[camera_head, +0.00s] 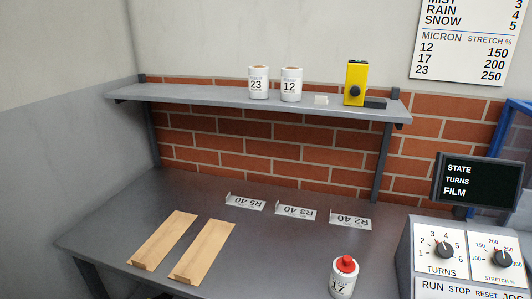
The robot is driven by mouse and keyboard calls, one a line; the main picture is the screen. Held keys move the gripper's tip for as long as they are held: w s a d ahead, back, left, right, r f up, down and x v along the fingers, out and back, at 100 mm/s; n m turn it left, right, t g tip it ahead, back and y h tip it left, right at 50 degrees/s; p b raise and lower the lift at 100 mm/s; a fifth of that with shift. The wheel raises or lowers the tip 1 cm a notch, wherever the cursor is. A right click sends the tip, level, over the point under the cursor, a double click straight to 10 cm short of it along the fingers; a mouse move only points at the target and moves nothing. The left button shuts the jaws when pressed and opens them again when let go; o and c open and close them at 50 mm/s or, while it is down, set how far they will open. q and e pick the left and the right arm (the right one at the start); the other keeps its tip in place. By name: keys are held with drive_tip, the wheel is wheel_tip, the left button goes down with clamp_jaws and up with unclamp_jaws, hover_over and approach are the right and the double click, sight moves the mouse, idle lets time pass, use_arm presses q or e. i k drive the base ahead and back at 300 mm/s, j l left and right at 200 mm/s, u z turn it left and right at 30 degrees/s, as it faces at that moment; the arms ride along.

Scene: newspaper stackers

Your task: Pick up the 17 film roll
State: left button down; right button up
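The 17 film roll (342,279) is a white cylinder with a red top and a partly visible "17" label. It stands upright on the grey table (150,215) near the front edge, at the lower right of the head view, left of the control machine. Its base is close to the bottom of the picture. Neither of my grippers is in view.
A shelf (215,96) above holds the 23 roll (258,83), the 12 roll (291,85) and a yellow device (356,82). A control machine (470,252) stands right.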

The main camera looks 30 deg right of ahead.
sight(341, 285)
drive_tip(key=z, duration=1.65)
